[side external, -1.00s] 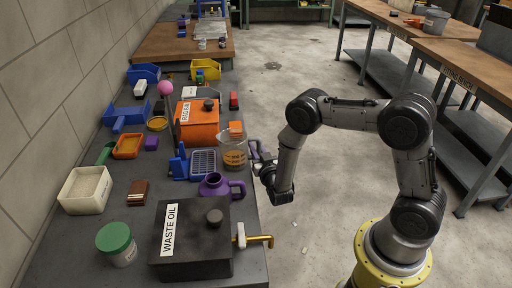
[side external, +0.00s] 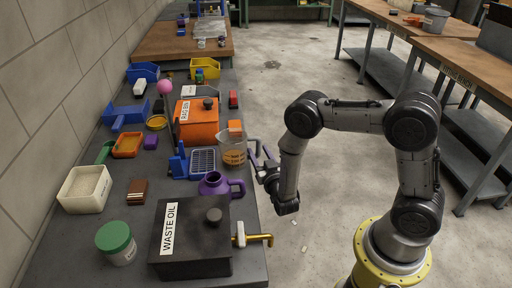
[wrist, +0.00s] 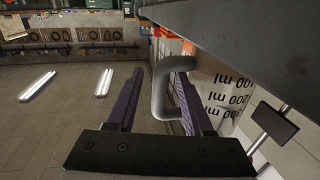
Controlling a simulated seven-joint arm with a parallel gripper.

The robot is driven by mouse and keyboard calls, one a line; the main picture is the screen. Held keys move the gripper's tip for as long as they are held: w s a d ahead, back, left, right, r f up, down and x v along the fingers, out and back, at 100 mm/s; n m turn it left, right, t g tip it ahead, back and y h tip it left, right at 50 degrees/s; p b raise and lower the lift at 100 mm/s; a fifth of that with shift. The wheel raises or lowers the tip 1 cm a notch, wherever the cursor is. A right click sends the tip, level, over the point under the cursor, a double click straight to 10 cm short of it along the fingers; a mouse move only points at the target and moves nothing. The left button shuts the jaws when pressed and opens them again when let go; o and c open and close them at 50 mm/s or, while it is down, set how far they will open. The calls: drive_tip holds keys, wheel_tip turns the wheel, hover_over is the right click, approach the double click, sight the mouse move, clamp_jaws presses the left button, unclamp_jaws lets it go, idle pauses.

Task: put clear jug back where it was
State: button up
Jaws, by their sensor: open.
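The clear jug (side external: 232,152) stands upright on the grey bench near its right edge, beside the orange rag bin. Amber shows through its lower part. Its handle points right, toward my gripper (side external: 263,158), which is just off the bench edge at about jug height. In the wrist view the dark purple fingers of my gripper (wrist: 156,82) are spread apart. The grey jug handle (wrist: 160,88) appears between them, closer to the right finger; I cannot tell if they touch. The jug wall with its ml marks (wrist: 228,92) is at the right.
The orange rag bin (side external: 200,130), a blue rack (side external: 202,160) and a purple jug (side external: 215,186) stand close around the clear jug. The black waste oil box (side external: 190,245) with a brass tap (side external: 258,239) is in front.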

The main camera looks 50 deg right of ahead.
drive_tip(key=v, duration=0.8)
drive_tip(key=w+d+r+m+t+h, duration=0.15)
drive_tip(key=w+r, duration=0.25)
drive_tip(key=r, duration=0.6)
drive_tip(key=w+r+m, duration=0.3)
drive_tip(key=w+r, duration=0.1)
drive_tip(key=r, duration=0.7)
drive_tip(key=s+a+r+n+t+y, duration=0.1)
drive_tip(key=s+a+r+n+y, duration=0.15)
drive_tip(key=r+y, duration=0.9)
drive_tip(key=s+a+r+n+g, duration=0.1)
drive_tip(key=s+a+n+g, duration=0.2)
drive_tip(key=s, duration=0.5)
drive_tip(key=s+a+r+n+g, duration=0.2)
drive_tip(key=s+a+n, duration=0.15)
drive_tip(key=s, duration=0.45)
drive_tip(key=s+d+f+n+g, duration=0.1)
drive_tip(key=s+f+n+g, duration=0.1)
drive_tip(key=s+f+g, duration=0.5)
drive_tip(key=s+f, duration=0.3)
drive_tip(key=s, duration=0.2)
drive_tip(key=shift+s+d+f, duration=0.15)
drive_tip(key=shift+d+f, duration=0.1)
drive_tip(key=shift+f, duration=0.15)
